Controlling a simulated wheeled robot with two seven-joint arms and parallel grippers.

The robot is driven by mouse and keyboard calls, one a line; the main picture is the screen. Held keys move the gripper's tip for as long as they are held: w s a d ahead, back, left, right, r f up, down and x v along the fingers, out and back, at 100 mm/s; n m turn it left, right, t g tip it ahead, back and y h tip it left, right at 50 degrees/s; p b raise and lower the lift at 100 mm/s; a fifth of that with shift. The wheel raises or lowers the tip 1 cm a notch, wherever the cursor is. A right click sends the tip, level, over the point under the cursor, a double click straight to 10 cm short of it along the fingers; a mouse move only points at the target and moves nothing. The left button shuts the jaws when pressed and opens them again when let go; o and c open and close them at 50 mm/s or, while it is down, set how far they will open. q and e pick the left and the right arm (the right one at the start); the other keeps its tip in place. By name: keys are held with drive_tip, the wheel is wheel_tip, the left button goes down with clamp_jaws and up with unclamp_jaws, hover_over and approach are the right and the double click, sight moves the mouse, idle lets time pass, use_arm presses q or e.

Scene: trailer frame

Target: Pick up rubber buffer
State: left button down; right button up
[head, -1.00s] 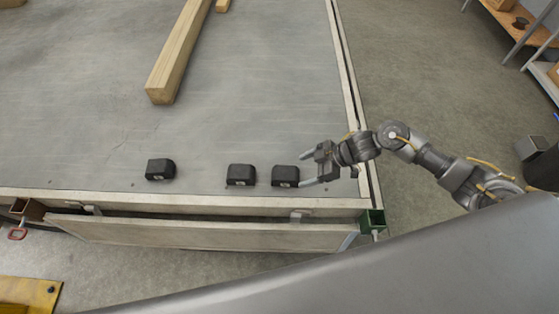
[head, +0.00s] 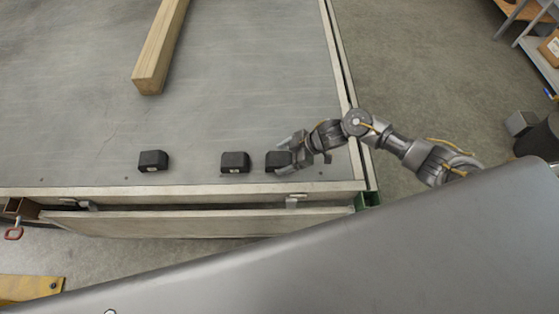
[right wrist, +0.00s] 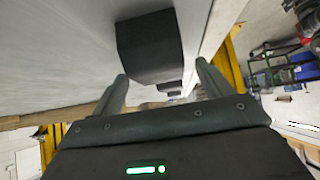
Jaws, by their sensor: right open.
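Three black rubber buffers lie in a row near the front edge of the grey trailer deck: left (head: 153,161), middle (head: 235,162) and right (head: 275,162). My right gripper (head: 284,157) is open at the right end of the right buffer, with a finger to its far side and one to its near side. In the right wrist view this buffer (right wrist: 150,45) is large, just ahead of the open fingers (right wrist: 165,80) and closer to the left one. I cannot tell whether they touch. Other buffers show small behind it. My left gripper is not in view.
A wooden beam (head: 158,50) lies on the deck farther back. The deck's pale front rim (head: 180,194) runs just in front of the buffers, with a hinged board (head: 190,223) below it. The deck between beam and buffers is clear. Shelving stands at the far right.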

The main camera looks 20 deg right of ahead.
sight(281, 158)
drive_tip(key=shift+x, duration=2)
drive_tip(key=shift+w, duration=0.1)
drive_tip(key=c, duration=1.2)
drive_tip(key=shift+r, duration=0.1)
drive_tip(key=shift+c, duration=0.2)
